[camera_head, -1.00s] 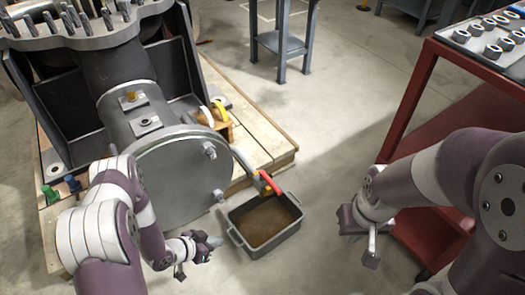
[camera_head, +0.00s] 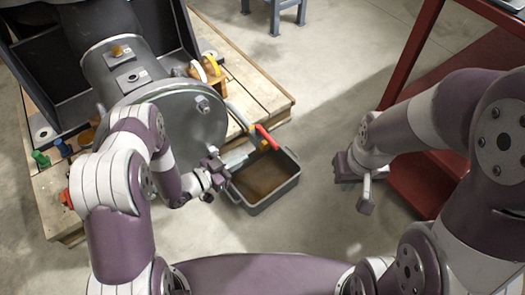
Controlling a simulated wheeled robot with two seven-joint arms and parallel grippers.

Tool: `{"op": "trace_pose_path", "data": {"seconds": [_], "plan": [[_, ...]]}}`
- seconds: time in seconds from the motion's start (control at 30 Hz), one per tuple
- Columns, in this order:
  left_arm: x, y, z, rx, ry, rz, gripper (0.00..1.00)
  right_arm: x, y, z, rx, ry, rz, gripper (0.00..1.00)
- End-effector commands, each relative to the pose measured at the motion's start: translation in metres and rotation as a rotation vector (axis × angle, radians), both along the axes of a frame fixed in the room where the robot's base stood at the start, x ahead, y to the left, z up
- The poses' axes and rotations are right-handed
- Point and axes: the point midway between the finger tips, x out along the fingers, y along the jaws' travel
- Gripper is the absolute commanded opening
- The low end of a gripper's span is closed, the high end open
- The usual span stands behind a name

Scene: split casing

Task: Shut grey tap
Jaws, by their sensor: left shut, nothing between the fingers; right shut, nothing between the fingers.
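A grey round-ended casing (camera_head: 190,125) lies on a wooden pallet. A pale grey-white handle (camera_head: 198,71) stands beside a yellow handle (camera_head: 211,66) on its upper right; it may be the grey tap, but I cannot tell. A grey pipe (camera_head: 238,116) leads to a brass valve with a red lever (camera_head: 267,137) above a grey tray (camera_head: 268,207). My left gripper (camera_head: 244,153) is shut and empty, over the tray's left rim and just left of the red lever.
Green (camera_head: 41,159), blue and orange fittings sit at the casing's left, with a red one (camera_head: 66,198) below. A red table frame (camera_head: 410,55) stands at the right. The floor between tray and table is clear.

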Motion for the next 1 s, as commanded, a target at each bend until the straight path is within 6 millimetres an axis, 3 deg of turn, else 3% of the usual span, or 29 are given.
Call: {"op": "trace_pose_path", "data": {"seconds": [0.03, 0.2, 0.4, 1.0], "plan": [[0.006, -0.01, -0.008, 0.002, -0.003, -0.005, 0.0, 0.0, 0.0, -0.011, 0.0, 0.0, 0.0, 0.0], [0.028, -0.038, -0.012, 0.001, -0.002, -0.004, 0.0, 0.0, 0.0, -0.027, 0.0, 0.0, 0.0, 0.0], [0.045, -0.061, -0.016, 0.0, -0.001, -0.002, 0.0, 0.0, 0.0, -0.043, 0.0, 0.0, 0.0, 0.0], [0.051, -0.073, -0.013, 0.001, 0.001, 0.0, 0.0, 0.0, 0.0, -0.045, 0.0, 0.0, 0.0, 0.0]]}}
